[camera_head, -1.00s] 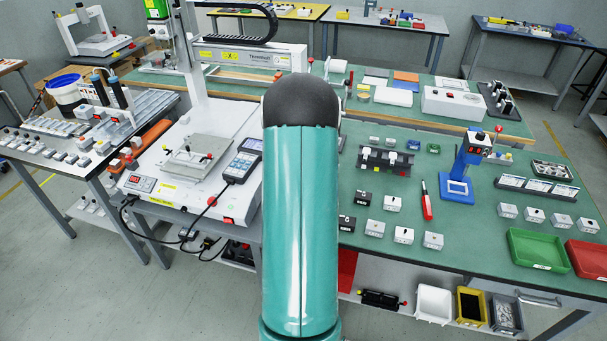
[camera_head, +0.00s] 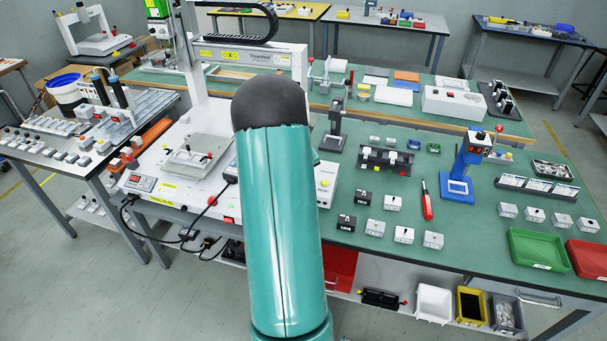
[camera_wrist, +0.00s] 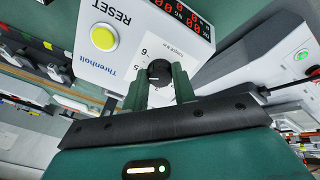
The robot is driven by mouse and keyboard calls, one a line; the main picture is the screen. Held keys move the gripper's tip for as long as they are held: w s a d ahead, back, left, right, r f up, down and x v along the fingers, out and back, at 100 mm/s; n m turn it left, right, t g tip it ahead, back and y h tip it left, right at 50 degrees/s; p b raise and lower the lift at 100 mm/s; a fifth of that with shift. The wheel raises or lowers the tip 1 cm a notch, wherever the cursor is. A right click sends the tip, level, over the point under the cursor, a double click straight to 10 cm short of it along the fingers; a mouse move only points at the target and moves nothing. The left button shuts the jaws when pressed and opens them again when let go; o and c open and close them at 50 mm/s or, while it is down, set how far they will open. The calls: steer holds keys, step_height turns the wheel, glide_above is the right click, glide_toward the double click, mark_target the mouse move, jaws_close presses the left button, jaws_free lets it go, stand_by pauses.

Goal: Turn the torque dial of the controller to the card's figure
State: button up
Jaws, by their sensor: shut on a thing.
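The controller (camera_wrist: 122,70) is a white box marked Threnholt, with a yellow RESET button (camera_wrist: 104,37) and red-lit digits. My gripper (camera_wrist: 161,82) is shut on the dial, one green finger on each side. The fingers hide part of the scale, and the dial's setting cannot be read. In the head view the controller (camera_head: 326,182) shows only partly, right of my teal arm, which hides my gripper. I cannot make out the card's figure.
A white gantry base (camera_head: 150,180) stands left of my arm, with a handheld unit mostly hidden.

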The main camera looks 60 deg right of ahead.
steer(key=shift+m, duration=0.5)
steer(key=o, duration=1)
steer(key=shift+r, duration=0.15)
steer(key=v, duration=1.3)
steer(key=shift+a+r, duration=0.2)
steer(key=shift+a, duration=0.05)
